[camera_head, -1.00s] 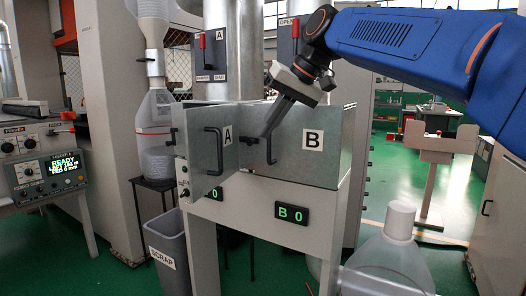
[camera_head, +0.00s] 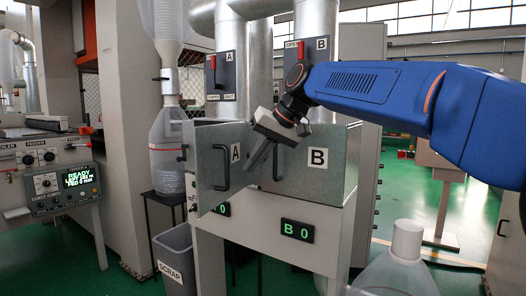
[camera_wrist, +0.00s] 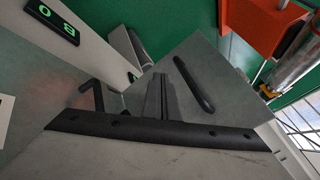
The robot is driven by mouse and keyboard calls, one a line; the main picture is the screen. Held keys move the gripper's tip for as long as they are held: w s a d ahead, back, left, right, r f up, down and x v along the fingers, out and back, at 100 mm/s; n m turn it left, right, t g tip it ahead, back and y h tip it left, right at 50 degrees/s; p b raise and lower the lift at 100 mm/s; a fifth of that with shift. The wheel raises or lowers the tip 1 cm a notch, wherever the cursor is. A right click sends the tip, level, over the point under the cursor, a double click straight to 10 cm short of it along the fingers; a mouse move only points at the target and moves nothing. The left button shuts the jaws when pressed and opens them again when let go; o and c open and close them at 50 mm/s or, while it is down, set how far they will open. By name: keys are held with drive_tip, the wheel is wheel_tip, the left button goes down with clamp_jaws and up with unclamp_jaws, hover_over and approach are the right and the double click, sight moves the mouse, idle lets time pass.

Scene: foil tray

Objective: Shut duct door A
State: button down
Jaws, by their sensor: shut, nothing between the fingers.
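Duct door A (camera_head: 208,152) is a grey metal panel with a black bar handle and an "A" label. It stands open, swung outward, with its free edge at the left towards me. My gripper (camera_head: 249,168) is shut and empty, pointing down in front of the door's outer face, right of the "A" label. In the wrist view my shut fingers (camera_wrist: 165,95) lie over the door panel (camera_wrist: 215,75), to the left of its handle (camera_wrist: 193,85). I cannot tell whether they touch the door.
Door B (camera_head: 335,185) is closed beside door A, its handle (camera_head: 276,162) close to my gripper. Levers (camera_head: 213,75) sit on panels above. A scrap bin (camera_head: 175,262) stands lower left, a clear bottle (camera_head: 405,265) lower right. A feeder console (camera_head: 60,185) is at left.

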drive_tip(key=shift+s+a+r, duration=0.1)
drive_tip(key=shift+s+a, duration=0.05)
drive_tip(key=shift+a, duration=0.75)
drive_tip(key=shift+s+a, duration=0.1)
drive_tip(key=shift+a, duration=0.75)
drive_tip(key=shift+a, duration=0.15)
